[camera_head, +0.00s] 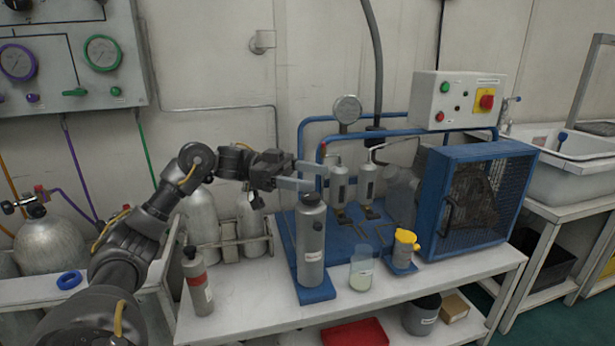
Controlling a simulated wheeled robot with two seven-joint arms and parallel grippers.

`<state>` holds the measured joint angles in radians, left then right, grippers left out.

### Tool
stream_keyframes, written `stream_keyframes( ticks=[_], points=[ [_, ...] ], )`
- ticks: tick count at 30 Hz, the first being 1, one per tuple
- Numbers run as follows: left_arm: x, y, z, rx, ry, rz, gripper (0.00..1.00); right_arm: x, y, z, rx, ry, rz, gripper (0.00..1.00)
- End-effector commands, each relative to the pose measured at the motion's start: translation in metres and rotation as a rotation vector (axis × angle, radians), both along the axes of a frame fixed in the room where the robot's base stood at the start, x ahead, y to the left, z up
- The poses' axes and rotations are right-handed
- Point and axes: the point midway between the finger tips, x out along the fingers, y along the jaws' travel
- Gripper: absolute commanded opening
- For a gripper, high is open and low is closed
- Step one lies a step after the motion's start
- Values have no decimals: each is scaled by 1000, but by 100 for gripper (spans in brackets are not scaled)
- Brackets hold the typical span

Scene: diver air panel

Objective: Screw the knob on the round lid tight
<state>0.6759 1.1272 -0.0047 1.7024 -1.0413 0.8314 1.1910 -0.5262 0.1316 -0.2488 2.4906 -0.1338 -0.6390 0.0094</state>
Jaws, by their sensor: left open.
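A grey upright cylinder (311,250) with a label stands on a blue base plate at the front of the white bench. Its round top (311,199) appears to be the lid; a separate knob on it is too small to make out. My left gripper (309,176) comes in from the left, its two pale fingers spread apart and pointing right. In the picture they lie just above the cylinder's top, with nothing visible between them. Whether they touch it I cannot tell. My right gripper is not in view.
A blue-framed compressor (475,200) with a control box (457,100) stands behind right. A glass beaker (361,273), a yellow-topped container (404,248) and a red-banded bottle (197,283) stand near the cylinder. Gas cylinders (200,217) stand behind left.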

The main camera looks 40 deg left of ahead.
Motion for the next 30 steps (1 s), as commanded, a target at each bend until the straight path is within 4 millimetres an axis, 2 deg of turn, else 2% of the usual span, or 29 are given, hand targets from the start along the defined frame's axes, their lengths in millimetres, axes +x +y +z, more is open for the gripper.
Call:
stream_keyframes(
  ticks=[7, 17, 20, 23, 26, 27, 30],
  points=[
    [-17, -13, 9, -1, 0, -1, 68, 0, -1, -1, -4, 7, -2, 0],
    [-18, -14, 11, -1, 0, 0, 68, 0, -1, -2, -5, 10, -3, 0],
    [-16, -19, 3, -1, -4, 3, 68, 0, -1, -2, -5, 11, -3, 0],
    [-5, -40, -31, -2, -32, 20, 68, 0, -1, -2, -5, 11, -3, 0],
    [6, -84, -93, -10, -95, 73, 68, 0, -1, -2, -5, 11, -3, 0],
    [7, -105, -121, -16, -124, 111, 68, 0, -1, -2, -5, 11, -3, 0],
    [-5, -161, -187, -31, -180, 246, 68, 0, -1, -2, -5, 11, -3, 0]
  ],
)
